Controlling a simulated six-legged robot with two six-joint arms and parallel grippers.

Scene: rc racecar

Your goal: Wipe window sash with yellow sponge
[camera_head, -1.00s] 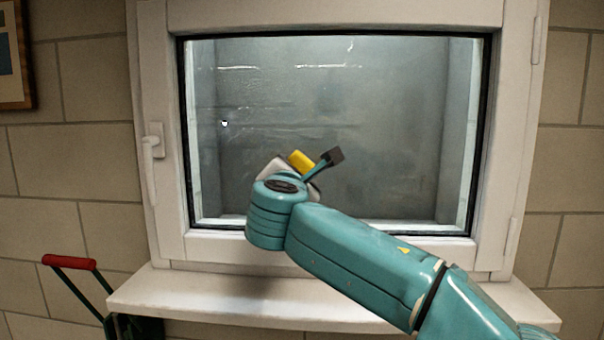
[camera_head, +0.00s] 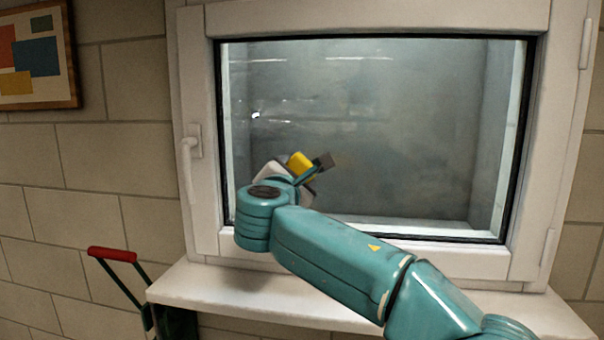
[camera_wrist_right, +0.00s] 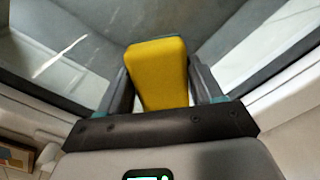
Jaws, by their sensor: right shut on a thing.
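The yellow sponge (camera_head: 299,165) is in my right gripper (camera_head: 309,169), in front of the lower part of the window pane. In the right wrist view the sponge (camera_wrist_right: 158,75) sits between both fingers of my right gripper (camera_wrist_right: 160,85), which is shut on it. The sponge points towards the glass; I cannot tell whether it touches. The white window sash (camera_head: 207,140) frames the dark-edged pane, and part of its lower left is hidden behind my arm. My left gripper is not in view.
A white sill (camera_head: 215,296) runs below the window, under my right arm. The window handle (camera_head: 188,160) sticks out on the left. A red-handled item (camera_head: 111,254) stands at the lower left. A framed picture (camera_head: 38,55) hangs on the tiled wall.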

